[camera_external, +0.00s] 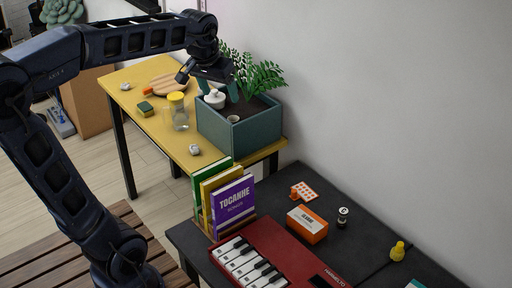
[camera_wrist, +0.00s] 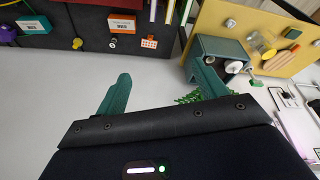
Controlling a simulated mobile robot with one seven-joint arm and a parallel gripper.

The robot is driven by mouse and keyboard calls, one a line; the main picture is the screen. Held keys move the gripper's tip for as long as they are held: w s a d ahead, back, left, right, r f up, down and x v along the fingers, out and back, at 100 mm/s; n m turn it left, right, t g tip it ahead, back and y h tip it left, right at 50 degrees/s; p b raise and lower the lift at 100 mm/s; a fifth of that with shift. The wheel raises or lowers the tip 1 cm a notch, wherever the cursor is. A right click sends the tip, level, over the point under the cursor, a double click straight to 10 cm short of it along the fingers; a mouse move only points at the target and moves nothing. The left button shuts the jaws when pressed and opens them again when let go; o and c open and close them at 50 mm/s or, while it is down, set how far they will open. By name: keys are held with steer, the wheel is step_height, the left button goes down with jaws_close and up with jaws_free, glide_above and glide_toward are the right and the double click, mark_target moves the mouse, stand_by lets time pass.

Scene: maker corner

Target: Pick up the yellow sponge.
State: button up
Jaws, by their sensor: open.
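The sponge (camera_external: 145,109), yellow with a dark green side, lies on the yellow table left of the jar. In the wrist view a small green and yellow-brown block at the upper right looks like the same sponge (camera_wrist: 293,34). My gripper (camera_external: 218,90) is above the planter, right of the sponge and well apart from it. Its two teal fingers are spread with nothing between them in the wrist view (camera_wrist: 160,72).
A yellow-lidded glass jar (camera_external: 178,112) stands beside the sponge. Books (camera_external: 233,202) and a red keyboard (camera_external: 262,262) are nearer.

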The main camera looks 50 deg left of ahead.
steer(key=w+a+n+g, duration=0.1)
steer(key=w+a+n, duration=0.1)
steer(key=w+a, duration=0.75)
steer(key=w+a+f+n, duration=0.2)
steer(key=w+a, duration=0.2)
steer(key=a, duration=0.5)
steer(key=w+a+f+n, duration=0.2)
steer(key=w+a+f, duration=0.15)
steer(key=a, duration=0.45)
steer(key=n+g, duration=0.3)
steer(key=n, duration=0.5)
glide_toward(145, 106)
steer(key=shift+s+d+h, duration=0.1)
steer(key=shift+s+h, duration=0.2)
step_height(145, 106, down, 5)
steer(key=shift+r, duration=0.1)
steer(key=shift+w+a+f, duration=0.1)
steer(key=shift+a+f, duration=0.1)
steer(key=shift+f, duration=1.1)
steer(key=shift+w+a+f, duration=0.1)
steer(key=shift+a+f, duration=0.1)
steer(key=shift+f, duration=1.15)
steer(key=c, duration=1.1)
